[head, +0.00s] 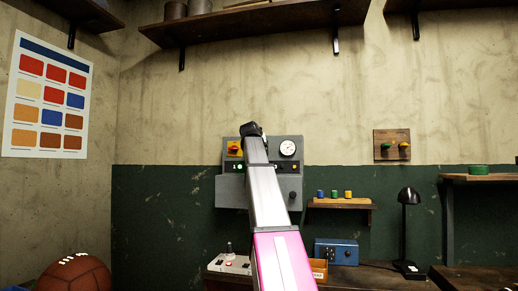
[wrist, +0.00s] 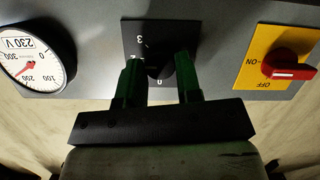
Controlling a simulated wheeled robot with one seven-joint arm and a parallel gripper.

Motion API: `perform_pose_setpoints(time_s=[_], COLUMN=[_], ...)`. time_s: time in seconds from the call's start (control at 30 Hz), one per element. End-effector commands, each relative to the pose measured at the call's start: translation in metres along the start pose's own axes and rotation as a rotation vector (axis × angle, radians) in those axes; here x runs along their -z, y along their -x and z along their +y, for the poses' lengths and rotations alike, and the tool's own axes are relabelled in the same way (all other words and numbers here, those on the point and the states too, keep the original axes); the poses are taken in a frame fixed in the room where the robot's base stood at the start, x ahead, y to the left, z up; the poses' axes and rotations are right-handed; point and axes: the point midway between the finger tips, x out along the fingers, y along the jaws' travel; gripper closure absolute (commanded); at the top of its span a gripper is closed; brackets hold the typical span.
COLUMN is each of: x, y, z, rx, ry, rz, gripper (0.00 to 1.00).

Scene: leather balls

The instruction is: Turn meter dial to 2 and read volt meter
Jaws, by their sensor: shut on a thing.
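The meter dial is a black knob (wrist: 158,65) on a black square plate (wrist: 143,27) in the wrist view. The plate's numbers look turned over; a 3 and a 0 show, and the others are hidden or unclear. My gripper (wrist: 160,82) has its green fingers on either side of the knob and is shut on it. I cannot tell which number the knob points to. The volt meter (wrist: 40,55) is a round white gauge marked 230 V with a red needle; it also shows in the head view (head: 288,148). My arm hides the dial in the head view.
A yellow plate (wrist: 250,75) with a red ON/OFF switch (wrist: 290,70) is right of the dial in the wrist view. The grey panel (head: 229,192) hangs on the wall. A small shelf (head: 340,204), black lamp (head: 409,225) and blue box (head: 337,251) stand to the right.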

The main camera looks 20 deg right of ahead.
Motion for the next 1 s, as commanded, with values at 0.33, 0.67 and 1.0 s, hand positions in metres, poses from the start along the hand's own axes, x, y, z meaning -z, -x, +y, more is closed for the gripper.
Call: perform_pose_setpoints(time_s=[0.33,0.67,1.0], x=[-0.001,0.0,-0.002], y=[0.0,0.0,0.042], z=[0.0,0.0,0.0], rx=[0.001,0.0,0.001], ry=[0.0,0.0,0.0], rz=[-0.001,0.0,0.002], gripper=[0.61,0.43,0.43])
